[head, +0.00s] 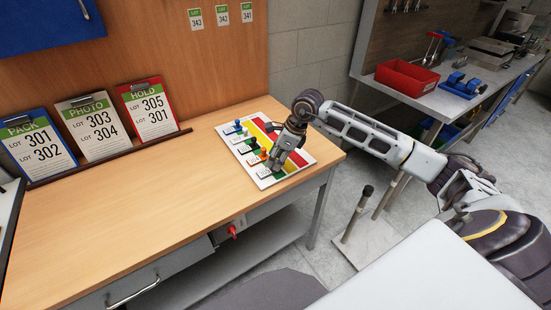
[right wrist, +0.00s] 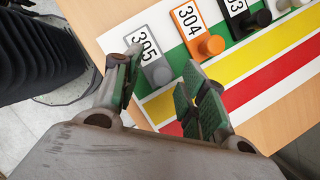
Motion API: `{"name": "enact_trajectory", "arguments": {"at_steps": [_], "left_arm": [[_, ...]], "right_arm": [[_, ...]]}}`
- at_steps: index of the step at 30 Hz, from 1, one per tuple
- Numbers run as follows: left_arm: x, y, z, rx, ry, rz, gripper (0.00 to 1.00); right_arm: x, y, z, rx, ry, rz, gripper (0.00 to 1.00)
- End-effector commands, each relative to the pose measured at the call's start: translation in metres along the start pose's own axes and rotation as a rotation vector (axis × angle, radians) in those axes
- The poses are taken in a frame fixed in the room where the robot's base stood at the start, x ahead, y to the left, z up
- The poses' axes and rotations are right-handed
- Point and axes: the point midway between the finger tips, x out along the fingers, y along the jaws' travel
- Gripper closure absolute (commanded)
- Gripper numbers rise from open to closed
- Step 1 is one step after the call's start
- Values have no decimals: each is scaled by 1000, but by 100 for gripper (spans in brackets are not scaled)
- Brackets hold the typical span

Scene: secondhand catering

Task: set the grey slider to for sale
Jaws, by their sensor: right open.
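A white slider board (head: 303,156) with green, yellow and red stripes lies on the wooden bench near its right end. It also shows in the right wrist view (right wrist: 118,36). The grey slider (right wrist: 157,73) is a round knob on a grey plate marked 305, at the end of the row, at the green stripe. My right gripper (head: 277,160) is open over the near end of the board. In the right wrist view its fingers (right wrist: 161,72) are to either side of the grey knob; contact cannot be told. My left gripper is out of view. Stripe wording is not readable.
An orange knob (right wrist: 210,45) marked 304 is close beside my right-hand finger, with a black knob (right wrist: 262,18) beyond. Lot clipboards (head: 91,128) stand at the bench's back left. The bench's front left is clear. A red bin (head: 407,78) stands on another table.

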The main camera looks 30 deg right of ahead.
Motion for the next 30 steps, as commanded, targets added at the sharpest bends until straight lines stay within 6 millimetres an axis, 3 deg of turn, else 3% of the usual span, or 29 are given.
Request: {"name": "enact_trajectory", "arguments": {"at_steps": [8,21,30], "left_arm": [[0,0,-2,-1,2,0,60],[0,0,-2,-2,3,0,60],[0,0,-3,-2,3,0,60]], "right_arm": [[-29,-1,0,-2,1,-4,58],[-92,0,1,-1,1,-2,58],[-114,1,1,-1,0,0,58]]}}
